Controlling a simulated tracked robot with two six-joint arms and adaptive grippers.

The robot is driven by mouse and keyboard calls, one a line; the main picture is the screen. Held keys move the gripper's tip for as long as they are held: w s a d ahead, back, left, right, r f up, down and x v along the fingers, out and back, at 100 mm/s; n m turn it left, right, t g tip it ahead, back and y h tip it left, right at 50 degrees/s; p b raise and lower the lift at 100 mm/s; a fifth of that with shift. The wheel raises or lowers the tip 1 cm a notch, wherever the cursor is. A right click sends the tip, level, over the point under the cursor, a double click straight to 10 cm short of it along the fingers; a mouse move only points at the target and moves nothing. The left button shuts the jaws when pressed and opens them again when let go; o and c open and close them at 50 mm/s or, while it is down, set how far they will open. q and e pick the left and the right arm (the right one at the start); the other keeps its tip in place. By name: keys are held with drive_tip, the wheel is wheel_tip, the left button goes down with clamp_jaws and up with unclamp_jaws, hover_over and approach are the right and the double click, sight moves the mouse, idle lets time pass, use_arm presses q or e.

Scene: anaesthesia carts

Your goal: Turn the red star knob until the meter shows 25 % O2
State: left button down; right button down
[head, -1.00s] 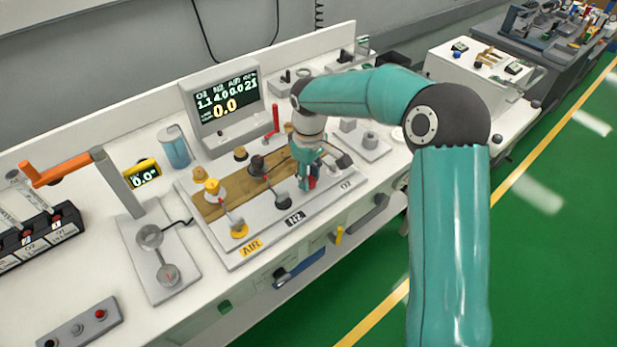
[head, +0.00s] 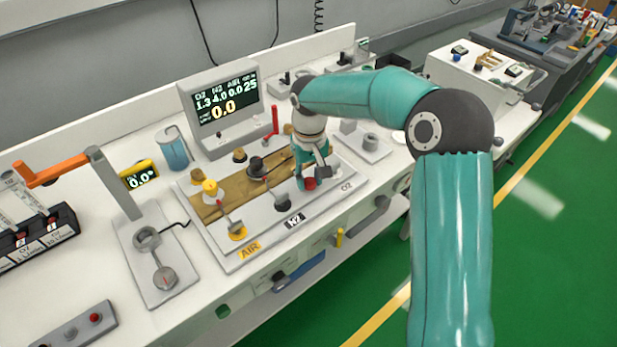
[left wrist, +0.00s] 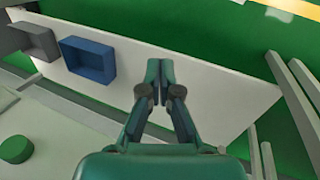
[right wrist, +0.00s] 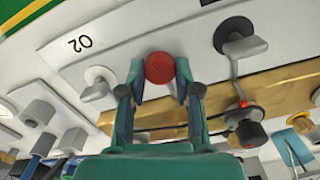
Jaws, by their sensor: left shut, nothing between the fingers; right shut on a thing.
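The red star knob (head: 310,184) sits on the grey panel near the O2 label. My right gripper (head: 308,172) is shut on it from above. In the right wrist view the knob (right wrist: 160,68) lies between the two fingertips (right wrist: 160,80). The meter (head: 225,108) at the back shows O2 1.3, N2 4.0, AIR 0.0 and 25 in the last column, with a large 0.0 below. My left gripper is outside the head view. In the left wrist view its fingers (left wrist: 160,75) are shut and empty, above the cart's side and the floor.
The black N2 knob (head: 281,202) and yellow AIR knob (head: 237,232) stand on the same panel, left of the red one. An orange-handled lever (head: 50,172) stands at the left. A blue bin (left wrist: 88,60) shows in the left wrist view. Green floor lies at the right.

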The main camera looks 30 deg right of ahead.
sight(309, 180)
drive_tip(key=shift+r, duration=0.1)
drive_tip(key=c, duration=0.8)
unclamp_jaws()
wheel_tip(309, 180, up, 12)
idle(0.4)
